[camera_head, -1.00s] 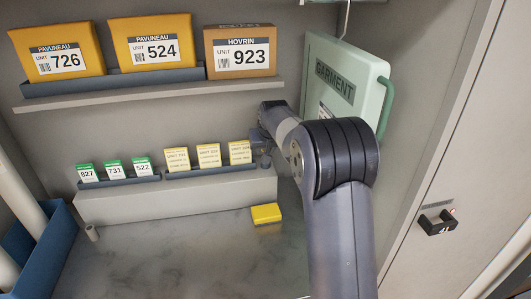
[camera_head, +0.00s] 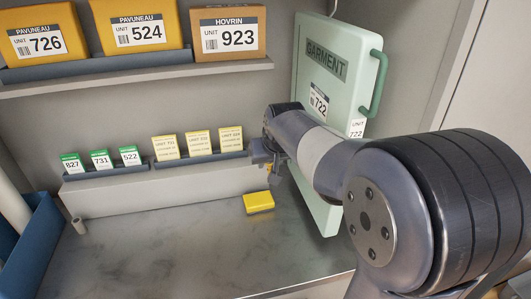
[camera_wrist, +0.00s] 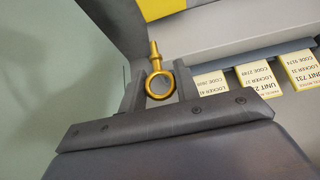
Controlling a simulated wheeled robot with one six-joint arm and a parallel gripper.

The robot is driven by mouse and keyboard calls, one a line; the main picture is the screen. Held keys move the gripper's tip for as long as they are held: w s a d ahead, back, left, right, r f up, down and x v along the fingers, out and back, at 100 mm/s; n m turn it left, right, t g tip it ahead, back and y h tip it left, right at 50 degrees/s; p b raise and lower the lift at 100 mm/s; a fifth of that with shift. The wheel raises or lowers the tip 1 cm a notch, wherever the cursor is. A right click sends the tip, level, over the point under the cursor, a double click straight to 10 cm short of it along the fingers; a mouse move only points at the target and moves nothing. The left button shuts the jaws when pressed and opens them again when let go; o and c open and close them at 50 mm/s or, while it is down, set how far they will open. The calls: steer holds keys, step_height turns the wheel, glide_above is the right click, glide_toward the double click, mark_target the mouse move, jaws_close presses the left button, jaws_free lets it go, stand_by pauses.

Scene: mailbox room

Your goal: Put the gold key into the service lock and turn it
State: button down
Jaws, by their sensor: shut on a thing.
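The gold key (camera_wrist: 154,52) shows in the wrist view, with its ring end between my fingertips and its shaft pointing away from the gripper. My gripper (camera_wrist: 158,88) is shut on the key's ring. In the head view my gripper (camera_head: 264,158) is in front of the right end of the low grey ledge, above the counter and just left of the green garment case. Only a speck of gold shows there. The service lock is not in view now.
The green garment case (camera_head: 325,105) stands on the right, close to my arm. A yellow box (camera_head: 258,202) lies on the counter (camera_head: 170,245) below my gripper. Yellow cards (camera_head: 198,143) and green-topped tags (camera_head: 101,159) stand on the ledge. Parcels (camera_head: 230,33) fill the upper shelf.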

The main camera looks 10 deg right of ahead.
steer(key=shift+s, duration=0.6)
steer(key=shift+s+r, duration=0.1)
steer(key=shift+r, duration=0.05)
step_height(320, 180, up, 4)
steer(key=p, duration=0.4)
steer(key=shift+r, duration=0.25)
